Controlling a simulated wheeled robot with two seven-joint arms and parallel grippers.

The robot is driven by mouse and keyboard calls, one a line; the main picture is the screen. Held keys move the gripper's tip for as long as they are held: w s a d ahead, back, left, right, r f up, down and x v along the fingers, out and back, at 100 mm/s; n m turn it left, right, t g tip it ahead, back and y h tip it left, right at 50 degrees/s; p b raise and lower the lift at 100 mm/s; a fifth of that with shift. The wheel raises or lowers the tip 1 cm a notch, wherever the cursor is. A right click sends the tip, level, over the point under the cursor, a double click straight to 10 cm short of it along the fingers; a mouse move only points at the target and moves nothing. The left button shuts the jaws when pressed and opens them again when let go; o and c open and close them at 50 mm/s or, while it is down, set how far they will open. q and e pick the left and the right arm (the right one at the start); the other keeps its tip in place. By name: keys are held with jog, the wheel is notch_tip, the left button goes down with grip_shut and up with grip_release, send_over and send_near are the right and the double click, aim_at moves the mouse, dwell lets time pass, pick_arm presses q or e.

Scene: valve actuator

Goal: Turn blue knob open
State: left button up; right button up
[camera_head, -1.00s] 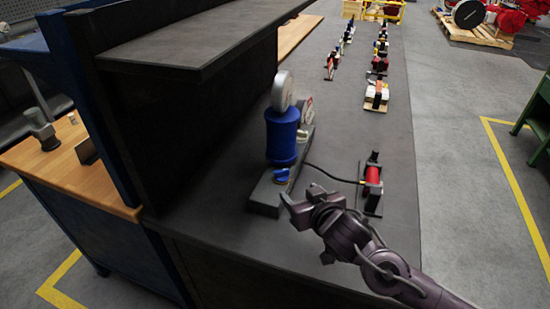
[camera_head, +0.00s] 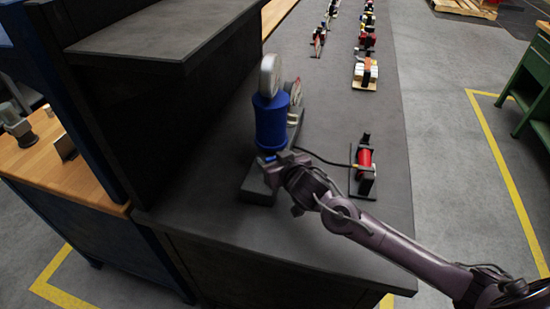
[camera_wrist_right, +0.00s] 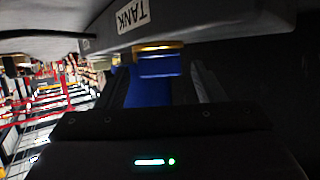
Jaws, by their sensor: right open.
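The blue knob (camera_head: 267,157) sits low on the front of the valve actuator, under its blue cylinder (camera_head: 271,122), and is partly hidden by my gripper in the head view. My right gripper (camera_head: 275,168) is at the knob, its jaws open. In the right wrist view the blue knob (camera_wrist_right: 158,66) with a brass-coloured collar shows ahead, roughly between the dark fingers. Contact with the fingers cannot be made out. A grey base block labelled TANK (camera_wrist_right: 133,16) is at the top there. My left gripper is not in view.
The actuator stands on a dark bench (camera_head: 330,240) beside a raised dark shelf (camera_head: 165,40). A red cylinder device (camera_head: 364,160) stands to the right, joined by a black hose. Several devices line the bench farther back. The bench front is clear.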

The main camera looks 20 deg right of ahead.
jog(key=c, duration=1)
jog(key=shift+r+p, duration=0.25)
jog(key=shift+p, duration=0.25)
jog(key=n+y+p, duration=0.1)
jog(key=y+p, duration=0.1)
jog(key=shift+d+r+n+p, duration=0.2)
jog(key=shift+d+n+p, duration=0.05)
jog(key=shift+n+p, duration=0.15)
jog(key=shift+w+f+n+g+y+p, duration=0.2)
jog(key=shift+n+g+y+p, duration=0.3)
jog(key=shift+n+y, duration=0.5)
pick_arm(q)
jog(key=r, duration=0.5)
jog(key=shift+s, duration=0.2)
pick_arm(e)
jog(key=shift+s+f+n+g+y, duration=0.1)
jog(key=shift+f+n+g+y, duration=0.2)
jog(key=shift+y, duration=0.4)
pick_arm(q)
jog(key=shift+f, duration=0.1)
pick_arm(e)
jog(key=shift+r, duration=0.1)
jog(key=o, duration=1)
